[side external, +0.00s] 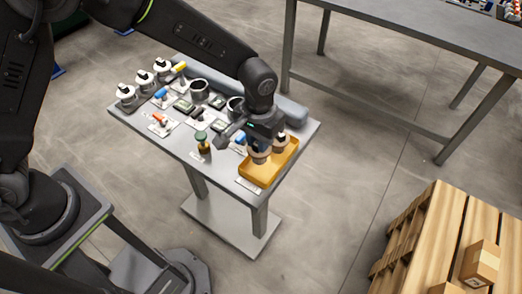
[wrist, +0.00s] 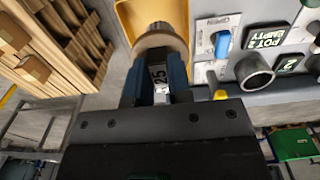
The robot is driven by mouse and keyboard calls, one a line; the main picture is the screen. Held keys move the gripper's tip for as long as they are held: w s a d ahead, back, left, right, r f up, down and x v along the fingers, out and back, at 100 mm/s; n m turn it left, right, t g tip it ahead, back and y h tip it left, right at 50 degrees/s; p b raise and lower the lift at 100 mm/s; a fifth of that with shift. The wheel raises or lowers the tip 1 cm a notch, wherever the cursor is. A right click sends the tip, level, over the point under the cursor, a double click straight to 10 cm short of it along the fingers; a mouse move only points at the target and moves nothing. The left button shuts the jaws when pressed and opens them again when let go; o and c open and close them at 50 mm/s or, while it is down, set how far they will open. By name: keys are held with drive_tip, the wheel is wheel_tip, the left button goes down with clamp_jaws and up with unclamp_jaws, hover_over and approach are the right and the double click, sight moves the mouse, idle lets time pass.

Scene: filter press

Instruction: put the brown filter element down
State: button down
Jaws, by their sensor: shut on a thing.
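The brown filter element (side external: 259,157) is in my gripper (side external: 262,143), at the near left part of the yellow tray (side external: 264,179). In the wrist view its tan disc (wrist: 160,42) shows beyond the fingertips, with a small grey cylinder on it. Whether the element touches the tray floor, I cannot tell.
Another element with a white and black top (side external: 281,138) stands in the tray beside my gripper. A green-topped piece (side external: 203,140) stands left of the tray on the grey table (side external: 180,150). Cups, labels and several white-topped pieces fill the table's left. A grey roll lies along the back edge.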

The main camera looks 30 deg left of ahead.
drive_tip(key=shift+d+f, duration=0.3)
drive_tip(key=shift+f, duration=1.85)
drive_tip(key=c, duration=1.1)
unclamp_jaws()
drive_tip(key=shift+f, duration=0.15)
drive_tip(key=shift+o, duration=0.2)
